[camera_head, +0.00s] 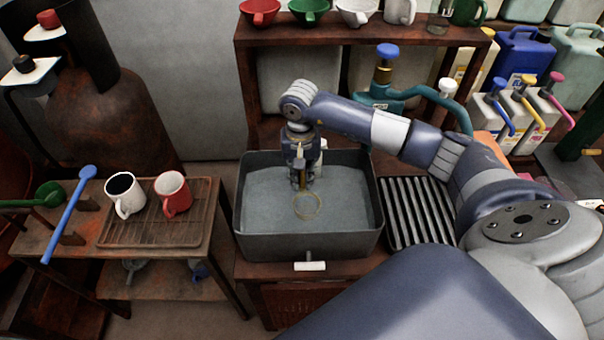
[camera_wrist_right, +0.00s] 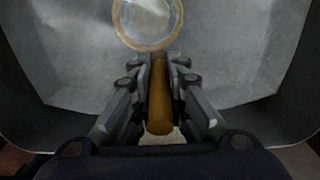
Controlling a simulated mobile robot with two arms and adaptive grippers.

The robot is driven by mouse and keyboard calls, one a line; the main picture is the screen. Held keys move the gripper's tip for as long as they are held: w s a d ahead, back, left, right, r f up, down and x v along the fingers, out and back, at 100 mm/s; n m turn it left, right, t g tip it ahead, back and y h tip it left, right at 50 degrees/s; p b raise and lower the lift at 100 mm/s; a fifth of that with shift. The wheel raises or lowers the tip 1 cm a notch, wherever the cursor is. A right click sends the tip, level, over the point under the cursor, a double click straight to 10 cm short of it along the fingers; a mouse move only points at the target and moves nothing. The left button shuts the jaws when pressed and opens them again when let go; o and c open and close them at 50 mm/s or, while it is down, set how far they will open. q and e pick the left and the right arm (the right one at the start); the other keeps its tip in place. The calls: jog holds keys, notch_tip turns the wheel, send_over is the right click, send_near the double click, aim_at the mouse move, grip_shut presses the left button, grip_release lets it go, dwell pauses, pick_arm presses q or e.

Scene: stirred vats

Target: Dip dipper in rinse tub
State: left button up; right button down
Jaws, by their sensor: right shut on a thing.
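The rinse tub (camera_head: 255,240) is a dark grey rectangular basin with pale grey water in it, in the middle of the head view. My right gripper (camera_head: 301,182) points down inside the tub's outline. It is shut on the handle of the dipper, whose tan ring (camera_head: 306,219) shows in front of the fingers. In the right wrist view the brown handle (camera_wrist_right: 160,100) lies between the fingers, and the ring (camera_wrist_right: 125,38) lies beyond the fingertips against the grey tub. I cannot tell how far the ring is under the water. My left gripper is not in view.
A black ribbed rack (camera_head: 417,212) stands right of the tub. At left, a tray (camera_head: 150,235) on a table holds a white mug (camera_head: 124,196) and a red mug (camera_head: 173,193). A blue ladle (camera_head: 68,214) lies at that table's left. A shelf (camera_head: 345,36) with cups stands behind.

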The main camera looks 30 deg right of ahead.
jog(key=shift+r, duration=0.1)
dwell(0.4)
notch_tip(320, 180, up, 18)
jog(key=p, duration=0.9)
dwell(1.1)
dwell(0.5)
jog(key=shift+f+t+h+b, duration=0.25)
jog(key=shift+t+b, duration=0.55)
jog(key=shift+b, duration=0.5)
jog(key=shift+r, duration=0.15)
dwell(0.5)
jog(key=shift+g+p, duration=0.6)
jog(key=shift+g, duration=0.1)
